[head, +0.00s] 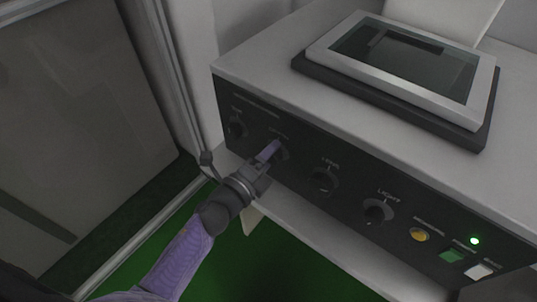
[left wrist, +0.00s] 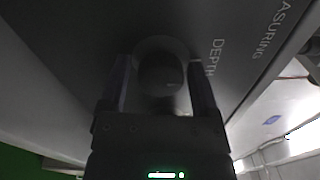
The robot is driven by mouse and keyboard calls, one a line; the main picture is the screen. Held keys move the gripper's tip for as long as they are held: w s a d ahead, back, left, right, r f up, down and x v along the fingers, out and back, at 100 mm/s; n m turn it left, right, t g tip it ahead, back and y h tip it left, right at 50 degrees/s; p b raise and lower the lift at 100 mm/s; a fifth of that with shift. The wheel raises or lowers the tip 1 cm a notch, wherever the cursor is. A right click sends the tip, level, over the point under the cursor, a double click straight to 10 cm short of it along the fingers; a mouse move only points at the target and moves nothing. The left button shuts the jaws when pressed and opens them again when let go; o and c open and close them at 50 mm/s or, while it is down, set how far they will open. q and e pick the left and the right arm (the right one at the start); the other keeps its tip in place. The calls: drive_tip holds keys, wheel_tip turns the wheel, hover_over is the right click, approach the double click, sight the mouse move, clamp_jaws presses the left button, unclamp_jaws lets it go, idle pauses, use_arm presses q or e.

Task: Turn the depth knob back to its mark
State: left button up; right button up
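The depth knob (left wrist: 160,73) is a dark round knob beside the printed label DEPTH in the left wrist view. In the head view the depth knob (head: 282,154) is partly hidden behind my left gripper (head: 267,153), second from the left on the black front panel. My left gripper (left wrist: 160,88) has one finger on each side of the knob. The fingers look apart, with a narrow gap to the knob, so I see it as open around it. The knob's pointer and mark are too dark to read. My right gripper is in neither view.
Other knobs sit along the panel: one at the far left (head: 236,128), one at centre (head: 323,181) and the LIGHT knob (head: 377,212). Further right are a yellow button (head: 419,234), a green button (head: 452,255) and a white button (head: 480,270). A tablet-like screen (head: 405,60) lies on top.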

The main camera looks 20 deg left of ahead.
use_arm(q)
drive_tip(key=shift+o, duration=0.5)
drive_tip(key=v, duration=1)
